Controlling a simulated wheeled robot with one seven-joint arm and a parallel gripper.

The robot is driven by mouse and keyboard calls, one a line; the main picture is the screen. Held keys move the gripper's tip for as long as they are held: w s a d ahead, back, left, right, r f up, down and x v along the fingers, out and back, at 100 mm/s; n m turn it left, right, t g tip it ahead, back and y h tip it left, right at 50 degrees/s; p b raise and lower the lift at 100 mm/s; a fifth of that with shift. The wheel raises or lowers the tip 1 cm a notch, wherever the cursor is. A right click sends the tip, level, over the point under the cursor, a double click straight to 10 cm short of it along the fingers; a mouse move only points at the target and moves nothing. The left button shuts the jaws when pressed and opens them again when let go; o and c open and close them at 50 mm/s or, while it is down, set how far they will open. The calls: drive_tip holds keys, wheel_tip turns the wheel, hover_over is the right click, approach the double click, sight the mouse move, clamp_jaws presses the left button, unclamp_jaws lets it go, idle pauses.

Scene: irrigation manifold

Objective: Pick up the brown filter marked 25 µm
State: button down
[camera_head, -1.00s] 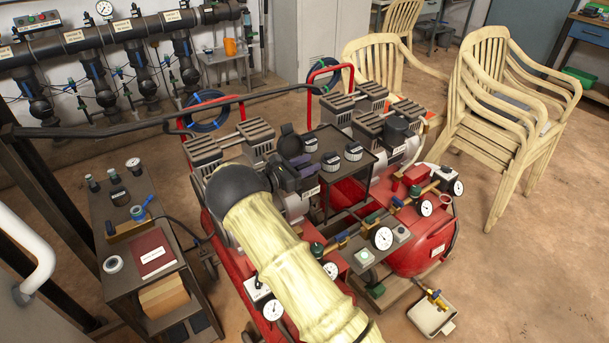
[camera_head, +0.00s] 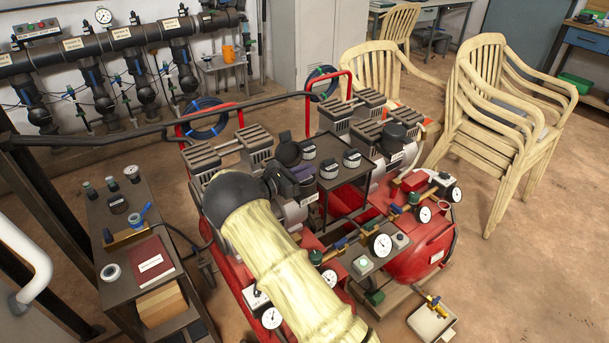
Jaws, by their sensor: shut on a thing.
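My gripper (camera_head: 290,172) is at the end of my cream-sleeved arm, over the left edge of a dark raised tray (camera_head: 345,185). It is shut on a dark round thing (camera_head: 289,153), partly hidden by the gripper. I cannot tell its true colour or read any marking on it. Just right of it is a short dark round filter with a pale label (camera_head: 308,148). Two similar filters stand upright on the tray, one in front (camera_head: 330,169) and one to the right (camera_head: 352,159). Their labels are too small to read, so I cannot tell which is 25 µm.
Red compressors with gauges (camera_head: 381,245) surround the tray. A dark handrail (camera_head: 190,122) crosses behind my arm. A cart (camera_head: 120,245) with bottles and a red book stands left. Stacked cream chairs (camera_head: 505,130) stand right.

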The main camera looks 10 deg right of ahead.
wheel_tip(320, 180, up, 10)
drive_tip(key=shift+f+p, duration=0.2)
drive_tip(key=shift+p, duration=0.25)
drive_tip(key=shift+d+f, duration=0.1)
idle(0.3)
